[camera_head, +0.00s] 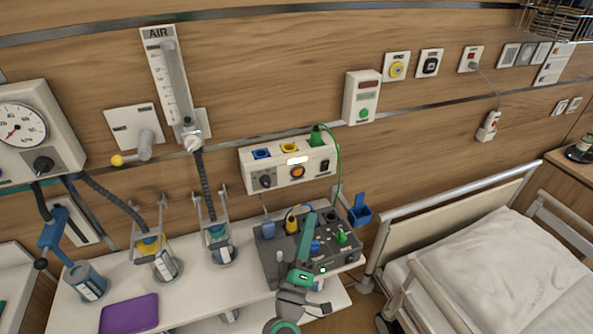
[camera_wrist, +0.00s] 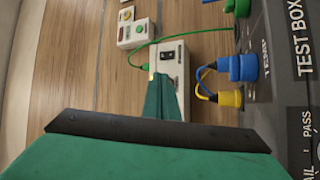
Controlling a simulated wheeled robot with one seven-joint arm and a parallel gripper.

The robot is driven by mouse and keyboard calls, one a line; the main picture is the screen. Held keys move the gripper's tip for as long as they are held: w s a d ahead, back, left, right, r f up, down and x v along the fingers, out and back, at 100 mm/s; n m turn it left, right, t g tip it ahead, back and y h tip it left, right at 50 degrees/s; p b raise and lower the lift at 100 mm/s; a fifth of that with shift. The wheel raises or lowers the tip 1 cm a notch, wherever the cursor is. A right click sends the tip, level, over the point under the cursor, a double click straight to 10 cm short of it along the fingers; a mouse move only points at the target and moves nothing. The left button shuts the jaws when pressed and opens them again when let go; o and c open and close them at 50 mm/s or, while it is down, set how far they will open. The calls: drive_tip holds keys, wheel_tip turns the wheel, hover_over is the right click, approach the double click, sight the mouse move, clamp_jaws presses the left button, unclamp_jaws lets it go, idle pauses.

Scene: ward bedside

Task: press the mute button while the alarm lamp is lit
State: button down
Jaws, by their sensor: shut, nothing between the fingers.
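A cream monitor unit (camera_head: 290,163) is fixed to the wall above the test box. No labels are readable, so I cannot tell which is the mute button or alarm lamp. My gripper (camera_head: 308,218) is shut and empty, over the test box and below the monitor unit. In the wrist view its green finger (camera_wrist: 162,99) overlaps the monitor unit (camera_wrist: 172,61).
The grey test box (camera_head: 268,262) stands on the white shelf with blue, yellow and green plugs. A green cable (camera_head: 338,160) hangs from the monitor unit's right side. Suction jars and a purple pad (camera_head: 129,314) are left. A bed (camera_head: 480,265) is right.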

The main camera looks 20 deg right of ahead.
drive_tip(key=r, duration=0.1)
drive_tip(key=w+d+r+h, duration=0.1)
drive_tip(key=r+h, duration=0.1)
drive_tip(key=r, duration=0.1)
drive_tip(key=shift+w+d, duration=0.3)
approach(298, 172)
drive_tip(key=shift+w+d+r, duration=1.25)
drive_tip(key=shift+d+r, duration=0.45)
drive_tip(key=shift+d, duration=0.65)
drive_tip(key=shift+w, duration=0.15)
drive_tip(key=shift+w, duration=0.4)
